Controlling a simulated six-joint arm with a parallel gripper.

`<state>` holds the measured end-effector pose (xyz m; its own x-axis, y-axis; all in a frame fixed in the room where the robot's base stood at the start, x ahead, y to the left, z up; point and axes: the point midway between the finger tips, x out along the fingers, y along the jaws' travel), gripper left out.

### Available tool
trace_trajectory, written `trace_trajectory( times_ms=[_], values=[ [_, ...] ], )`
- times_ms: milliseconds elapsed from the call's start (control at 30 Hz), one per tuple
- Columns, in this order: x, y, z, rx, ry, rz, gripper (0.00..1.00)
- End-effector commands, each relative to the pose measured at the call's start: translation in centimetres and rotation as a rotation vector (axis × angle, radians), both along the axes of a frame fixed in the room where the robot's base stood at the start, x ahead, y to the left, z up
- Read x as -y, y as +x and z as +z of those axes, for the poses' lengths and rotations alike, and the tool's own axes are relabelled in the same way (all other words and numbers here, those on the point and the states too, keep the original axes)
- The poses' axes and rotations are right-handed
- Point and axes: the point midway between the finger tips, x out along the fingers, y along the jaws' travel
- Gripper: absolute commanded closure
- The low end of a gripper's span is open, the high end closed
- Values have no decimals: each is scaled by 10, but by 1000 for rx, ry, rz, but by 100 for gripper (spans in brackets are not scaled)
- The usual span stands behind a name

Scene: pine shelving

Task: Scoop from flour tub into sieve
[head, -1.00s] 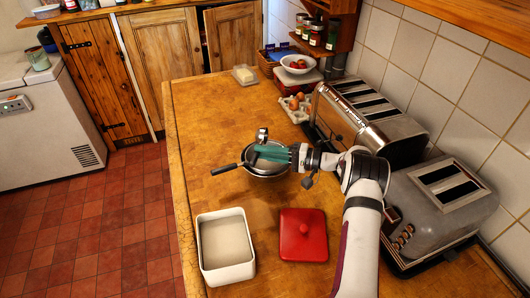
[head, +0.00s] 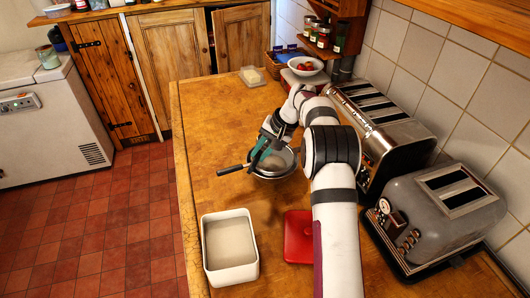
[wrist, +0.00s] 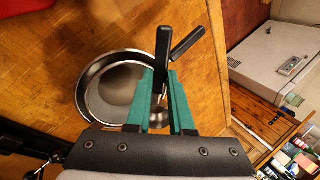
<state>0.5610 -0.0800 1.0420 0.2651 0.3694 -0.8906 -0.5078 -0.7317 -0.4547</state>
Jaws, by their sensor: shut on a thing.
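The flour tub (head: 207,250) is a white, open rectangular box with pale flour inside, at the front of the counter in the head view. The sieve (head: 284,173) is a round metal bowl with a black handle pointing left, behind the tub. It also shows in the wrist view (wrist: 88,98). My gripper (head: 256,158), with green fingers, is over the left part of the sieve and points down. It is shut on the black handle of the scoop (wrist: 162,50). The scoop's bowl is mostly hidden, and I cannot tell whether it holds flour.
A red lid (head: 297,238) lies right of the tub, partly behind my arm. Two toasters (head: 440,205) (head: 385,130) line the tiled wall on the right. A butter dish (head: 252,77) and a bowl of red fruit (head: 305,66) stand further back. The counter's left side is clear.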

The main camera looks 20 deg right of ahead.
Motion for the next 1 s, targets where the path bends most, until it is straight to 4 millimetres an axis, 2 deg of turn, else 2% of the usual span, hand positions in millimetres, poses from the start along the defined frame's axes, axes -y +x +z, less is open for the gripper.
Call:
trace_trajectory(
  times_ms=[333,533,633,1000],
  values=[
    [-1,1,1,-46,-59,-1,100],
    [-3,2,21,-214,-303,-5,100],
    [-1,1,25,-255,-360,-1,100],
    [0,-1,28,-273,-382,-6,100]
  ],
)
